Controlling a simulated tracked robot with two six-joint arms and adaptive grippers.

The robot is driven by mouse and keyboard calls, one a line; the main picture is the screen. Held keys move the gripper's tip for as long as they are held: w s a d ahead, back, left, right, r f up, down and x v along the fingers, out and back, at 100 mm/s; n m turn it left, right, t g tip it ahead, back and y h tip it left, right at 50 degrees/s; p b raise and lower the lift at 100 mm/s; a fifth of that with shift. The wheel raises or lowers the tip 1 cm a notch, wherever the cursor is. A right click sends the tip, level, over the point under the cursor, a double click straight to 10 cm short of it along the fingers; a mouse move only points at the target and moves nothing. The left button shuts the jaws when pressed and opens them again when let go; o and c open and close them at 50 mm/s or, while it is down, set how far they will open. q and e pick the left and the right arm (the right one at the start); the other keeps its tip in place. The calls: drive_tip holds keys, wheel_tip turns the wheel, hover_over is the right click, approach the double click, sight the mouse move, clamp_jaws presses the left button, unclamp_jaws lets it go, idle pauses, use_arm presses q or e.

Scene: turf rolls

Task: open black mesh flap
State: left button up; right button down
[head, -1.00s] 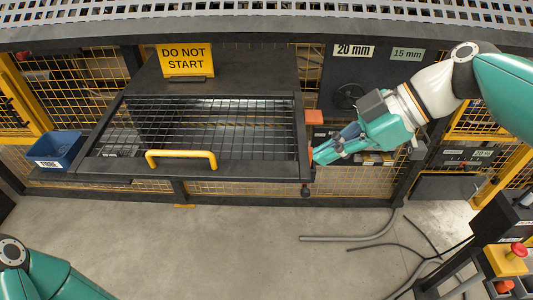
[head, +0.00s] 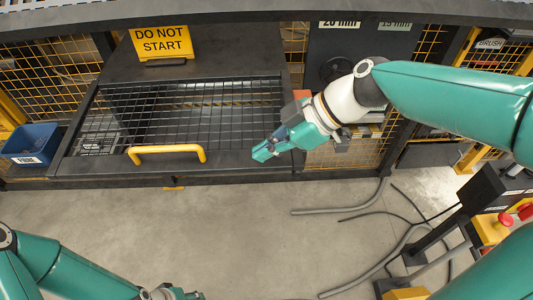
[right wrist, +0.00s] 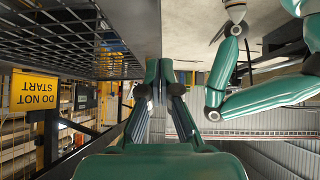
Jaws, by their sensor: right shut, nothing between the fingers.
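The black mesh flap (head: 215,110) lies down over the machine opening, in a dark frame with a yellow bar handle (head: 167,150) at its front. In the right wrist view the mesh (right wrist: 65,38) fills the upper left. My right gripper (head: 262,153) is shut and empty, at the flap's front right corner, apart from the handle. Its closed fingers (right wrist: 159,68) show in the right wrist view beside the dark frame edge. My left gripper (head: 175,293) is low at the bottom edge of the head view, partly cut off, away from the flap.
A yellow "DO NOT START" sign (head: 161,43) stands on the dark cover behind the mesh. A blue bin (head: 33,143) hangs at the left. An orange block (head: 301,95) is at the flap's right. Hoses lie on the floor (head: 250,235), which is otherwise clear in front.

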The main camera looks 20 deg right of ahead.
sight(255, 167)
drive_tip(key=shift+d+f, duration=0.15)
drive_tip(key=shift+f, duration=1.45)
wheel_tip(255, 167, down, 6)
drive_tip(key=t+b, duration=0.1)
drive_tip(key=b, duration=1.1)
drive_tip(key=shift+n+t, duration=0.3)
drive_tip(key=shift+n, duration=0.1)
drive_tip(key=shift+w+r, duration=0.1)
